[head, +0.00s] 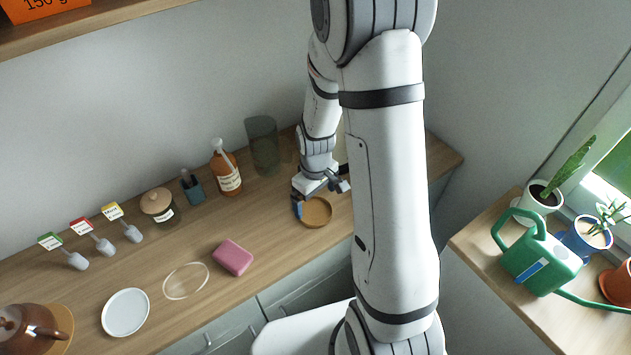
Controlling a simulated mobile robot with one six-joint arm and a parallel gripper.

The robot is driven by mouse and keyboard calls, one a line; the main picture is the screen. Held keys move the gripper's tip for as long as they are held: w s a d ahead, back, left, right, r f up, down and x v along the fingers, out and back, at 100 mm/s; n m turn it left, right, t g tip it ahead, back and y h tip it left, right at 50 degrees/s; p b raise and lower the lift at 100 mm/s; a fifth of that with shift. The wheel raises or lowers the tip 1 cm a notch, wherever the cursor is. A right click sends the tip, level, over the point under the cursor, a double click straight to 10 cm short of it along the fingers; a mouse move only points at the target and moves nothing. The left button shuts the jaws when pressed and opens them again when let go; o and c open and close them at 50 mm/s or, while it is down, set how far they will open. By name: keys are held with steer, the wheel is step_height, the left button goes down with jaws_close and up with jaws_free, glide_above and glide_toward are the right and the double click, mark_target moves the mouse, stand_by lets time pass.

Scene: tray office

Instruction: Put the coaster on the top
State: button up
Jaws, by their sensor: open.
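A round tan disc (316,213), which looks like the coaster, lies on the wooden counter top (225,275) near its front edge. My gripper (320,196) is open at the disc's far edge, with one finger at its left side and the other toward its upper right. I cannot tell whether the fingers touch it. Another round wooden piece (66,323) lies under the brown teapot (22,328) at the far left. My arm hides the counter to the right of the disc.
A green glass (262,146), amber bottle (227,172), dropper bottle (192,188) and lidded jar (159,205) stand behind. A pink block (233,257), clear round piece (186,281) and white plate (125,312) lie left. A shelf (95,26) hangs above.

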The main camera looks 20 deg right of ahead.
step_height(320, 180, up, 8)
steer(key=b, duration=0.1)
step_height(320, 180, up, 10)
steer(key=f+m+t, duration=0.1)
steer(key=m+t, duration=0.1)
steer(key=m, duration=0.1)
glide_above(316, 213)
steer(key=s, duration=0.6)
steer(key=s+r+m+t, duration=0.1)
steer(key=s+r+m, duration=0.1)
steer(key=s+r, duration=0.5)
steer(key=shift+s+m+t, duration=0.3)
steer(key=shift+s+m, duration=0.1)
steer(key=shift+s, duration=0.45)
steer(key=shift+r, duration=0.1)
steer(key=shift+b+x, duration=0.95)
steer(key=shift+x, duration=0.15)
steer(key=shift+s, duration=0.2)
